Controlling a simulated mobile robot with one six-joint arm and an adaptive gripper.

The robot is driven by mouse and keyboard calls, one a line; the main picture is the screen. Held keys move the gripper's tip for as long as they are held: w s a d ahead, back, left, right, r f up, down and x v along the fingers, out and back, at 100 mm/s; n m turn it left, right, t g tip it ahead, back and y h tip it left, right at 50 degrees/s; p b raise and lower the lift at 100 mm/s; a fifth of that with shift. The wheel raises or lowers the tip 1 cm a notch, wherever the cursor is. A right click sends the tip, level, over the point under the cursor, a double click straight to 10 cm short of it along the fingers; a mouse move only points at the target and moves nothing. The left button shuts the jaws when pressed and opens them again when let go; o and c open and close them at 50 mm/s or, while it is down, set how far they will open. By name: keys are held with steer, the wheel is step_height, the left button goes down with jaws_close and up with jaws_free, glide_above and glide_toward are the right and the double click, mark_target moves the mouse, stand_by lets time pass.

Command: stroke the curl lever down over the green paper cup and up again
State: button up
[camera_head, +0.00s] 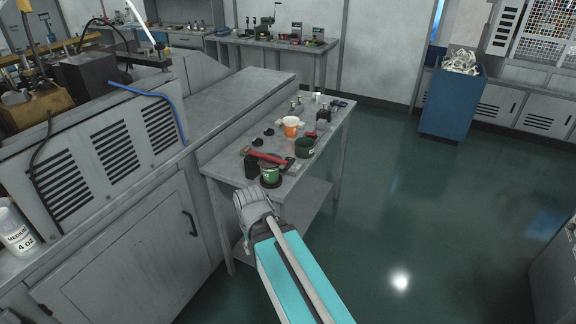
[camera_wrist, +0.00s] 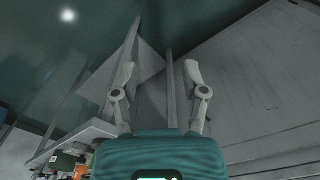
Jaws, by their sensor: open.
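The green paper cup (camera_head: 270,174) stands upright in a dark round holder near the front edge of the grey side table (camera_head: 222,168). A red lever (camera_head: 264,157) lies roughly level just behind and above the cup, beside a black block (camera_head: 252,168); it seems to be the curl lever. My gripper (camera_wrist: 160,73) is open and empty in the wrist view, its two fingers well apart.
A dark green pot (camera_head: 304,148) and an orange-and-white cup (camera_head: 291,126) stand behind the green cup. Small dark pieces lie on the table. A long grey cabinet (camera_head: 130,240) borders it on the left. The green floor (camera_head: 440,220) to the right is free.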

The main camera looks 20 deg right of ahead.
steer(key=w+d+m+h+b, duration=0.1)
steer(key=w+d+h+b, duration=0.1)
steer(key=w+d+h, duration=0.3)
steer(key=m+t+h+b, duration=0.2)
steer(key=t+h+b, duration=0.25)
steer(key=h, duration=0.45)
glide_toward(289, 163)
steer(key=s+a, duration=0.2)
steer(key=a, duration=0.2)
steer(key=shift+w+d+f+t+h, duration=0.2)
steer(key=shift+w+f+t+h, duration=0.05)
steer(key=shift+w+h, duration=0.1)
steer(key=shift+d, duration=0.1)
steer(key=shift+b+x, duration=1.35)
steer(key=shift+x, duration=5.45)
steer(key=shift+f, duration=0.15)
